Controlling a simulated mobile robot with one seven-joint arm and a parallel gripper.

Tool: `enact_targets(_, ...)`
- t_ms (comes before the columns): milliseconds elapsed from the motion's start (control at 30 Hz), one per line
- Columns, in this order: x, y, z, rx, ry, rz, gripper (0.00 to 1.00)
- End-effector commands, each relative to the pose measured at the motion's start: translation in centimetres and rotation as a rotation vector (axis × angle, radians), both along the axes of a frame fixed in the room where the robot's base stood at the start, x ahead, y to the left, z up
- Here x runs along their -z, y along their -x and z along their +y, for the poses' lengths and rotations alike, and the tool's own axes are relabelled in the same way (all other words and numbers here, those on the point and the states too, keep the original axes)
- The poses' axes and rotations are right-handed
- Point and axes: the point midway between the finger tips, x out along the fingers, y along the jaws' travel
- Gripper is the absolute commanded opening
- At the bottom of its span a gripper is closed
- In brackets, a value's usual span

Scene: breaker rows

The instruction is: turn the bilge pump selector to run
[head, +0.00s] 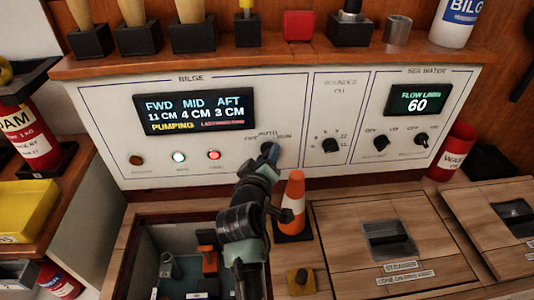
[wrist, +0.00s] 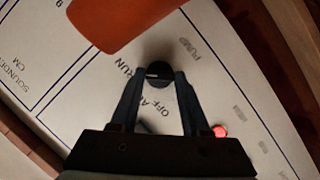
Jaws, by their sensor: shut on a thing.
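The bilge pump selector is a small black knob (wrist: 158,72) on the white bilge panel (head: 290,105). My gripper (head: 269,152) reaches the panel from below and is shut on the knob, one finger on each side. The knob is mostly hidden in the head view. The labels OFF, AUTO and RUN arc around it; RUN (wrist: 124,64) shows in the wrist view just left of the knob. A pale mark shows on the knob's face, but I cannot tell which label it points at. The bilge display (head: 194,112) reads PUMPING.
An orange and white cone (head: 293,205) stands close right of my arm. An open hatch (head: 128,265) lies below left, and a strainer lid (head: 430,262) lies right. Green (head: 179,157) and red (head: 214,155) lamps are lit. Another knob (head: 331,145) sits to the right.

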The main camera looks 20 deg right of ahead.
Motion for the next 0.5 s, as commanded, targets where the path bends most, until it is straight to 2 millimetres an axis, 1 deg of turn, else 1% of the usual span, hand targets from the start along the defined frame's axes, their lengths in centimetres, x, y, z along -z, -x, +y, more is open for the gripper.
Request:
enact_targets(267, 0.07, 0.0, 0.06, 0.0, -0.004, -0.001, 0.0)
enact_targets(300, 0.07, 0.0, 0.06, 0.0, -0.004, -0.001, 0.5)
enact_targets(433, 0.06, 0.0, 0.06, 0.0, -0.004, -0.001, 0.73)
enact_targets(467, 0.05, 0.0, 0.05, -0.001, -0.003, 0.0, 0.76)
enact_targets(500, 0.05, 0.0, 0.05, 0.0, -0.002, -0.001, 0.76)
